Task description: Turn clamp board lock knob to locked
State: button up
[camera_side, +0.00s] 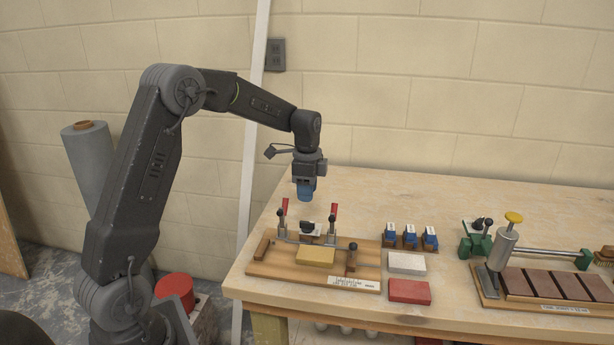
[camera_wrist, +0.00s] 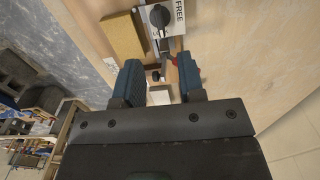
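The wooden clamp board (camera_side: 265,270) lies on the bench's left part, with a yellow block (camera_side: 316,255) on it. The black lock knob (camera_side: 307,227) sits on a pale plate behind the block. In the wrist view, the knob (camera_wrist: 160,17) is near the top edge, on a white plate marked FREE (camera_wrist: 179,12); which mark it points to is unclear. My gripper (camera_side: 305,196) is above the board, pointing down, apart from the knob. In the wrist view, my gripper's blue fingers (camera_wrist: 161,68) are apart with nothing held between them.
Red-tipped toggle clamps (camera_side: 284,207) (camera_side: 334,211) stand up either side of the knob. Right of the board are blue clips (camera_side: 410,237), a white block (camera_side: 407,263) and a red block (camera_side: 409,291). A second board with a metal cylinder (camera_side: 502,248) stands farther right.

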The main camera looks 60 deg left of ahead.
notch_tip(320, 180, up, 4)
jog(key=shift+r, duration=0.15)
dwell(0.3)
jog(key=s+d+r+n+t, duration=0.2)
jog(key=s+d+r+n, duration=0.2)
jog(key=s+d+r, duration=0.55)
jog(key=s+d+f+n+t, duration=0.1)
jog(key=s+d+n, duration=0.1)
jog(key=s+d, duration=0.3)
jog(key=s+d+f+n+t, duration=0.2)
jog(key=s+d+n, duration=0.1)
jog(key=s, duration=0.7)
jog(key=shift+s+d+f+t, duration=0.15)
jog(key=shift+d+f+t, duration=0.15)
jog(key=shift+d, duration=0.55)
